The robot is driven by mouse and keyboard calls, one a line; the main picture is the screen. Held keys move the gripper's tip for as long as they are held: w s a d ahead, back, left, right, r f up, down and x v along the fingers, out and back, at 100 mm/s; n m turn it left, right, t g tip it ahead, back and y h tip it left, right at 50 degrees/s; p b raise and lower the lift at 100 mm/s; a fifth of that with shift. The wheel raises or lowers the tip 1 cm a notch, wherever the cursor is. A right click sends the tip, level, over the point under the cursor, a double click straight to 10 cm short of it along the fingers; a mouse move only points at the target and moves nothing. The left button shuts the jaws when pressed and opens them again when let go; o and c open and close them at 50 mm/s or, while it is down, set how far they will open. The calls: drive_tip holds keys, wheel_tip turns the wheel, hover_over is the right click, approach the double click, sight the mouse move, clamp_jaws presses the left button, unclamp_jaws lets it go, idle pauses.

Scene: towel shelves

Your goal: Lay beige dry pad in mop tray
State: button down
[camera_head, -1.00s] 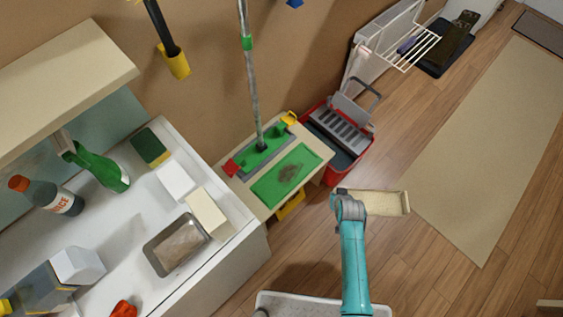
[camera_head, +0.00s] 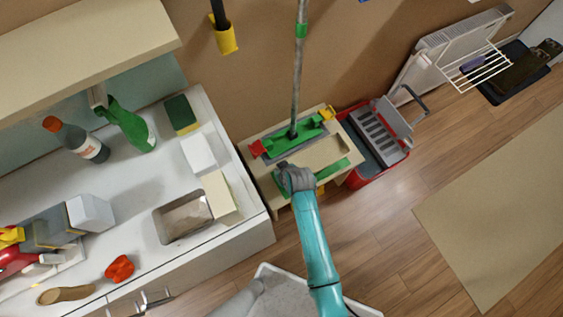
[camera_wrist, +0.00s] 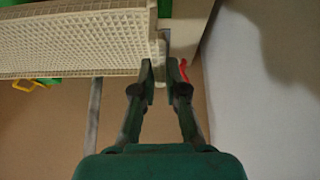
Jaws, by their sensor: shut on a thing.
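The beige dry pad (camera_wrist: 80,45) has a waffle-textured face in the wrist view. My gripper (camera_wrist: 162,70) is shut on its edge at the pad's right end. In the head view the pad (camera_head: 322,154) is over the green mop tray (camera_head: 336,176), covering most of it; a green strip shows along its near edge. My gripper (camera_head: 290,176) is at the pad's left end. I cannot tell whether the pad touches the tray. The tray is on a beige stand (camera_head: 258,180), in front of the green mop head (camera_head: 292,138) with its upright pole.
A white counter (camera_head: 130,215) with bottles, sponges and a sink-like basin (camera_head: 184,218) is to the left. A red bucket with a grey wringer (camera_head: 372,137) stands right of the stand. Wooden floor (camera_head: 390,240) is open at the right.

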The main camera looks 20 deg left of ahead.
drive_tip(key=shift+f, duration=2.2)
drive_tip(key=shift+f, duration=2.5)
idle(1.1)
drive_tip(key=c, duration=1.1)
unclamp_jaws()
drive_tip(key=shift+c, duration=0.2)
drive_tip(key=shift+d+r, duration=0.1)
drive_tip(key=v, duration=1.1)
drive_tip(key=shift+s+r, duration=0.3)
drive_tip(key=shift+r, duration=0.05)
